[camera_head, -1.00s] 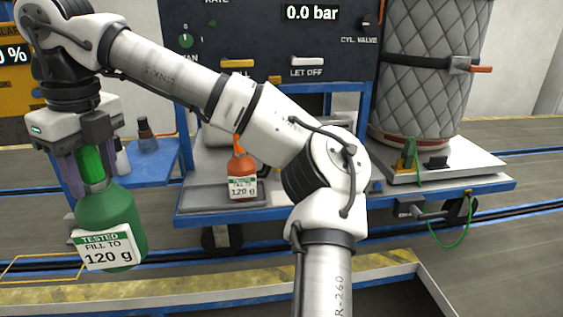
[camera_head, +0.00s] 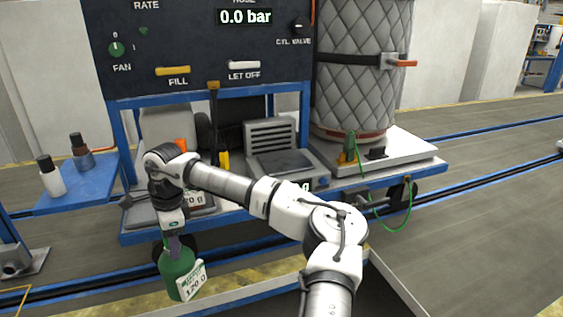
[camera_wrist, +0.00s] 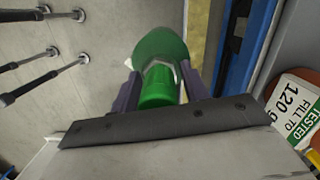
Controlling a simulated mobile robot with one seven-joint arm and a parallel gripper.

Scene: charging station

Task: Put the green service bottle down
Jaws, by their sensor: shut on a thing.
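The green service bottle (camera_head: 178,271) hangs upright below my gripper (camera_head: 174,243) at the lower left of the head view. Its white label reads 120 g. In the wrist view my gripper (camera_wrist: 158,92) is shut on the bottle's bright green neck, and the darker green bottle body (camera_wrist: 160,46) shows beyond. From these frames I cannot tell whether the bottle's base touches anything. An orange bottle (camera_head: 181,146) on the cart is mostly hidden behind my arm. Its tag (camera_wrist: 292,108) shows at the right of the wrist view.
The blue cart carries a control panel (camera_head: 205,50), a grey scale-like unit (camera_head: 277,148) and a quilted cylinder (camera_head: 357,70). A blue side shelf (camera_head: 90,190) holds a white bottle (camera_head: 50,178) and a dark one (camera_head: 80,151). Blue floor rails run past. Open floor lies right.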

